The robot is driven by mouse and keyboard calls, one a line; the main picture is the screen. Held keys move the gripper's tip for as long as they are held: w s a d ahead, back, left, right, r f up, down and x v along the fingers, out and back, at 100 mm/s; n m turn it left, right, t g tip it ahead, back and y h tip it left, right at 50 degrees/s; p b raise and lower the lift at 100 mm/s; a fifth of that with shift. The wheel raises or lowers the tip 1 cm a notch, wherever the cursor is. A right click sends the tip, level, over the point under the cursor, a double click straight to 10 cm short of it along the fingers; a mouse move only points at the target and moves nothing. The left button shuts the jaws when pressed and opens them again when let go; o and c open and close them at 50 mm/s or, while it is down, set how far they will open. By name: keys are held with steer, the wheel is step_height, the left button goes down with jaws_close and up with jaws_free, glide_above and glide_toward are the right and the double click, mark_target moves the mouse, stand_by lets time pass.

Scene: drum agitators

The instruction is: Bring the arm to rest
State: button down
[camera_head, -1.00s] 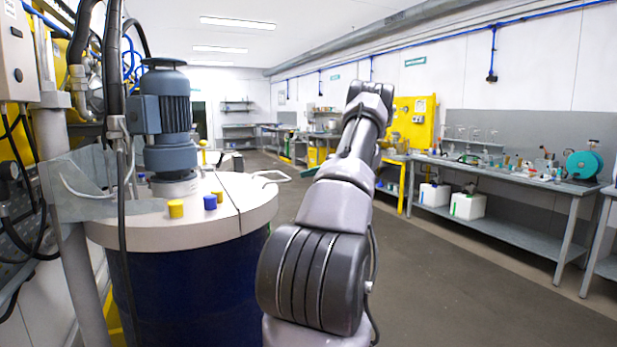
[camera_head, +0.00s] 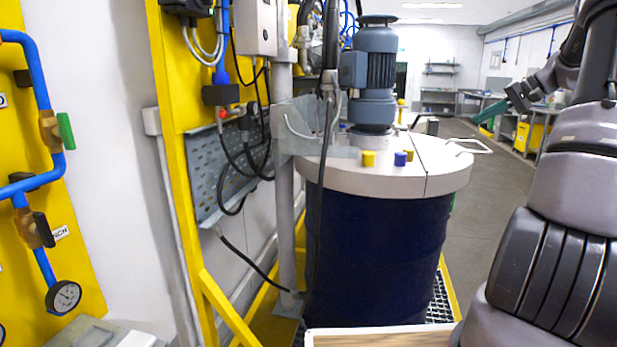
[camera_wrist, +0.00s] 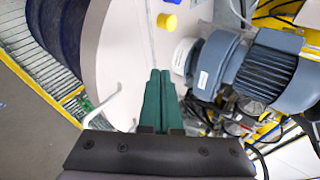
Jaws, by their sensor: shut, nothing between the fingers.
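My arm stands at the right of the head view, bent, with its grey links close to the camera. My gripper (camera_head: 489,112) points left at the end of the arm, in the air to the right of the drum's motor. In the wrist view my gripper (camera_wrist: 160,78) shows two green fingers pressed together with nothing between them. Past the fingers are the drum's pale lid (camera_wrist: 125,45) and the grey-blue motor (camera_wrist: 262,75); the fingers appear apart from both.
A dark blue drum (camera_head: 375,255) with a white lid (camera_head: 390,180) stands mid-view, carrying a motor (camera_head: 375,75) and yellow and blue caps. A yellow frame with a perforated panel (camera_head: 215,165) and hoses is left of it. Open floor (camera_head: 480,205) lies to its right.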

steer(key=s+a+r+n+g+h, duration=0.1)
steer(key=s+a+r+h, duration=0.15)
steer(key=s+a, duration=0.55)
steer(key=s+a+r+g+h, duration=0.15)
steer(key=s+a+r, duration=0.25)
steer(key=a, duration=0.7)
steer(key=s+a+t+h, duration=0.1)
steer(key=s+a, duration=0.1)
steer(key=s, duration=0.4)
steer(key=s+a+f+t, duration=0.1)
steer(key=s+a, duration=0.2)
steer(key=s, duration=0.3)
steer(key=s+a+f+n+t+h, duration=0.1)
steer(key=s+a+t, duration=0.1)
steer(key=s, duration=0.5)
steer(key=shift+a+h, duration=0.3)
steer(key=shift+a, duration=0.35)
